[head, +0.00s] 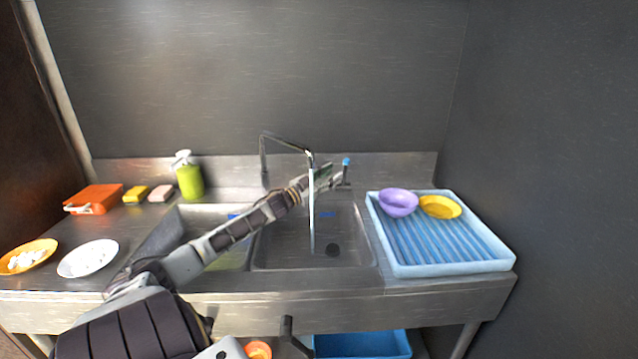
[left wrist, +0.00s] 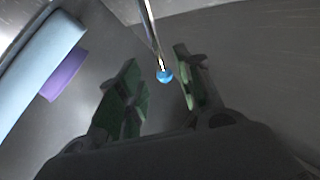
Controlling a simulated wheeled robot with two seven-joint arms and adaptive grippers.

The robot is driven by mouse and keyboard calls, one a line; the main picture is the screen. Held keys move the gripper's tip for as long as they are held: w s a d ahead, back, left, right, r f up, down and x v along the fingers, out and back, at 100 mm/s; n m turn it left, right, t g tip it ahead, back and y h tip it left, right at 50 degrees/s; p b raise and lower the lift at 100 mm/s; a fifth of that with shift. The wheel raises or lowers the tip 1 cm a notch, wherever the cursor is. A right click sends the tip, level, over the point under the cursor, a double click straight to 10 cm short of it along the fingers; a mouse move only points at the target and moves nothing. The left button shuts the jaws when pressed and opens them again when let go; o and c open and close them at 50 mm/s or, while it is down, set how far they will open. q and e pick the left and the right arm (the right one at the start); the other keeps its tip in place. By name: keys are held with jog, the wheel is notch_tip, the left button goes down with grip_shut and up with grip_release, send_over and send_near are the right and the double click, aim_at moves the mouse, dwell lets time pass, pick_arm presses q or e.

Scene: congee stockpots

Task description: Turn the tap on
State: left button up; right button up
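The metal tap (head: 264,160) stands behind the sink, with its spout bent over the right basin. A pale vertical stream of water (head: 312,215) runs from the spout into that basin. The tap's lever ends in a blue knob (head: 346,161), to the right of the spout. My left gripper (head: 332,176) reaches across the sink to the lever, passing behind the stream. In the left wrist view the left gripper (left wrist: 160,86) is open, with the blue knob (left wrist: 164,76) between its fingers; a gap shows on the left side, and contact on the right is unclear. My right gripper does not show.
A light blue drying rack (head: 455,268) with a purple bowl (head: 398,203) and a yellow bowl (head: 440,207) stands right of the sink. A green soap bottle (head: 189,181), sponges, an orange box (head: 95,197) and two plates are on the left. A blue bin (head: 362,345) is below.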

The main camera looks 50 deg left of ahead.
pick_arm(q)
jog(key=shift+v, duration=2.35)
jog(key=shift+r, duration=0.1)
